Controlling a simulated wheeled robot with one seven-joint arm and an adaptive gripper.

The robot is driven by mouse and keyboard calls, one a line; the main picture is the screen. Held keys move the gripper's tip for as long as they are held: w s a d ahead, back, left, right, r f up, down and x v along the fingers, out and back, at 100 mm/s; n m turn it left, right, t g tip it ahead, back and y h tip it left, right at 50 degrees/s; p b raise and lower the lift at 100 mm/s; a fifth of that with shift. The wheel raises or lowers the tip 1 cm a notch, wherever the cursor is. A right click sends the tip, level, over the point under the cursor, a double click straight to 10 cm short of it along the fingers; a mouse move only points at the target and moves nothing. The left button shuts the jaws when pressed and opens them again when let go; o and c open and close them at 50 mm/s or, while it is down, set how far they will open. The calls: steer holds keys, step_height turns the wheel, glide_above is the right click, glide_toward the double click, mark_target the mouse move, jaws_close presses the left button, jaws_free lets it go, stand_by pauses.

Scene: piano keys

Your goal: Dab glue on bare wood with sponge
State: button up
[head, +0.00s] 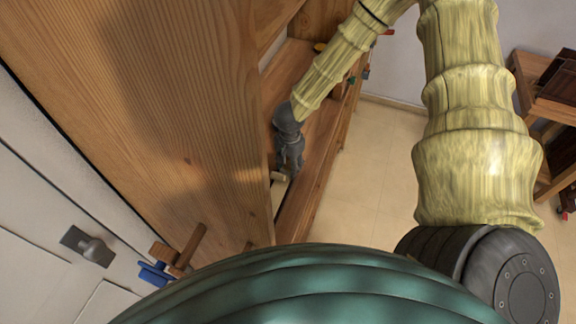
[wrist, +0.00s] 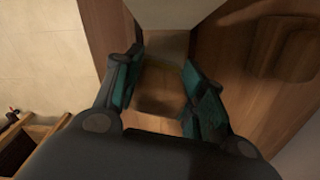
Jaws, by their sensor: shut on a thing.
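My gripper (head: 289,160) is at the end of my arm, reaching down into a narrow wooden recess beside a large wood panel. A small pale tan block (head: 278,177), which looks like the sponge, shows at its fingertips. In the wrist view the two teal-padded fingers of my gripper (wrist: 163,75) stand apart with a tan-brown block (wrist: 158,103) between them; its edges are dim. A pale strip (head: 280,194), perhaps the bare wood, lies just below the fingertips. Whether the block touches it, I cannot tell. I cannot make out any glue.
The large wood panel (head: 180,100) stands close on the left of my gripper. A blue-and-wood clamp (head: 165,264) sits at its lower edge. A wooden shelf (head: 545,110) stands at far right. The tiled floor (head: 375,165) between is clear.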

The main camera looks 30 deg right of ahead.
steer(key=shift+w+d, duration=0.75)
steer(key=shift+d, duration=0.15)
steer(key=shift+w+a+r, duration=0.1)
steer(key=shift+w+a, duration=0.45)
steer(key=shift+w, duration=0.05)
steer(key=shift+s+a, duration=1.15)
steer(key=shift+a, duration=0.25)
steer(key=shift+w+d, duration=1.1)
steer(key=shift+d, duration=0.3)
steer(key=shift+s+a+f, duration=0.2)
steer(key=shift+a, duration=0.05)
steer(key=shift+s+a+r, duration=0.1)
steer(key=shift+s+a, duration=0.8)
steer(key=shift+a, duration=0.25)
steer(key=shift+w+d+r, duration=0.15)
steer(key=shift+w+d, duration=1.05)
steer(key=shift+d, duration=0.2)
steer(key=shift+r, duration=0.1)
steer(key=shift+r, duration=2.9)
